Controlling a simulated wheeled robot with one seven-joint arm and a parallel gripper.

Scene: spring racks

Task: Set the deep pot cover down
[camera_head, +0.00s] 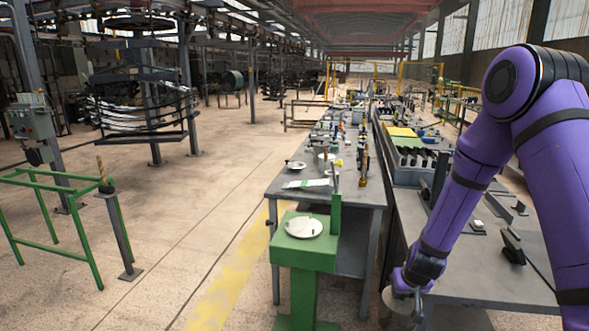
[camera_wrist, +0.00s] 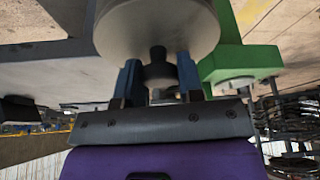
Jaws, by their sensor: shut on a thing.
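The deep pot cover (camera_wrist: 157,28) is a round grey metal lid with a dark knob (camera_wrist: 158,66). My gripper (camera_wrist: 159,75) has its blue fingers on both sides of the knob and is shut on it. In the head view, the cover (camera_head: 397,302) is a small pale edge below my gripper (camera_head: 408,287), partly hidden by it. My gripper holds the cover beside the near left edge of the grey bench, right of the green stand. I cannot tell whether the cover touches anything below.
The green stand (camera_head: 304,255) carries a round pale plate (camera_head: 303,227). A grey table (camera_head: 337,197) with small parts and dishes stands behind it. The grey bench (camera_head: 477,262) at right holds black fixtures. Open floor lies left, with a green frame (camera_head: 47,247).

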